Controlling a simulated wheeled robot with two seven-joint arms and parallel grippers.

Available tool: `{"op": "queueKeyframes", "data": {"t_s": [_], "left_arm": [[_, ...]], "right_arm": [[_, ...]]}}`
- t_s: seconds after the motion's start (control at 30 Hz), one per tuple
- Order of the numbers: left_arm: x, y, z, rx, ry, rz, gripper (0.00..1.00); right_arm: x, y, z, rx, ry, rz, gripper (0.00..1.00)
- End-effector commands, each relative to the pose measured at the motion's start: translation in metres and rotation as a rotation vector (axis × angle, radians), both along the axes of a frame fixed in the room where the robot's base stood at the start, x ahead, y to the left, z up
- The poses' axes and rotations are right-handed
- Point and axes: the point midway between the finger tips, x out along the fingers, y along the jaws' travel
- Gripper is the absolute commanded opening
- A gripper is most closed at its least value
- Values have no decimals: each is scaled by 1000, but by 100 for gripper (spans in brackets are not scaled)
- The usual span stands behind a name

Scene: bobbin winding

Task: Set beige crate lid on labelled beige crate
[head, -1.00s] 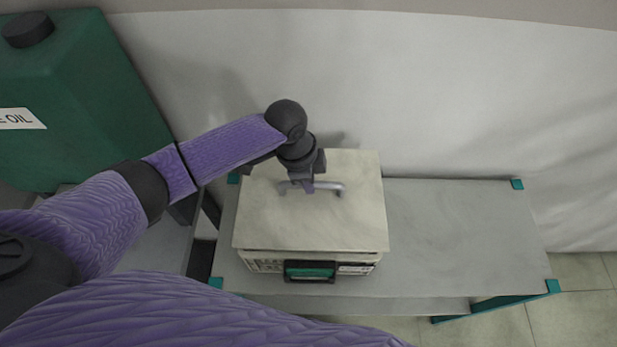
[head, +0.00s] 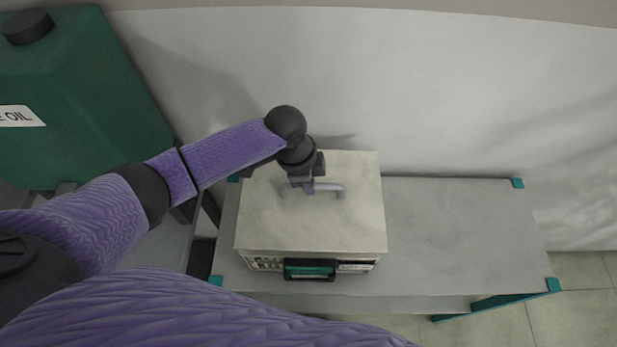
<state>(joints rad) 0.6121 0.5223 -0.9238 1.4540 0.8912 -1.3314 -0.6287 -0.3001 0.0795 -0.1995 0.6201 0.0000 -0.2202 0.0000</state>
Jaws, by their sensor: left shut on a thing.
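The crate's front shows a dark handle with a green part (head: 310,269) and a pale label (head: 355,267). My left gripper (head: 312,189) is shut on the grey bar handle (head: 330,188) in the middle of the lid. The lid hides the crate's inside. My right gripper is not in view.
The crate stands on a grey table (head: 455,225) with teal corners; the table's right half is clear. A pale wall (head: 400,90) runs behind it. A large green oil can (head: 75,110) stands at the left.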

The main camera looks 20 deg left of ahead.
Motion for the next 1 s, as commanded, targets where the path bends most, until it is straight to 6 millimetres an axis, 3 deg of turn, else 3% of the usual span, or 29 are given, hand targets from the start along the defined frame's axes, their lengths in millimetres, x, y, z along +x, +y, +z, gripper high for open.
{"op": "queueKeyframes", "data": {"t_s": [0.63, 1.0], "left_arm": [[0, 0, -34, -1, 0, 1, 0], [0, 0, -35, -1, 0, 0, 0]], "right_arm": [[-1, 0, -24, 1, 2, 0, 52], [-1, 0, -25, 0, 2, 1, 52]]}}
